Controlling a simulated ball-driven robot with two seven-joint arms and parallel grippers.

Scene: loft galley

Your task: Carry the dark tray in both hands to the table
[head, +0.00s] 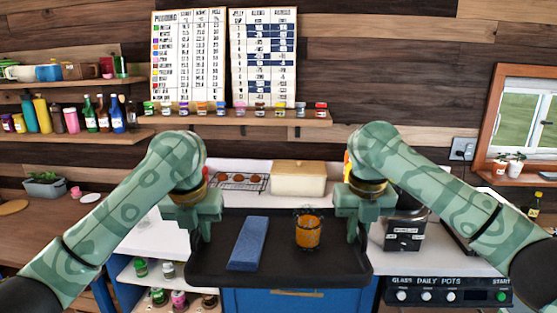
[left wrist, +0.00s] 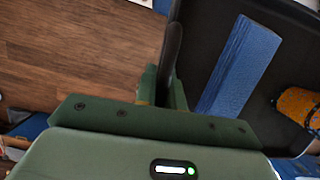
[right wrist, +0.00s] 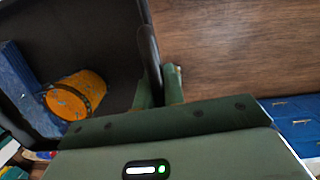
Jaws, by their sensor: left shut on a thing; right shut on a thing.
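The dark tray (head: 278,275) hangs level between my two grippers in the head view, in front of the counter. A folded blue cloth (head: 249,243) lies on its left half and an orange cup with a dark band (head: 308,232) stands on its right half. My left gripper (head: 205,228) is shut on the tray's left rim; the left wrist view shows the rim (left wrist: 172,50) between its fingers. My right gripper (head: 352,226) is shut on the right rim, also seen in the right wrist view (right wrist: 150,50). The table cannot be made out for certain.
Behind the tray is a white counter with a cream bread box (head: 298,178), a wire rack (head: 238,182) and a black appliance (head: 404,228). Blue drawers (head: 290,301) are below. A wooden worktop (head: 50,220) is at the left. Wooden floor (left wrist: 80,50) shows beside the tray.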

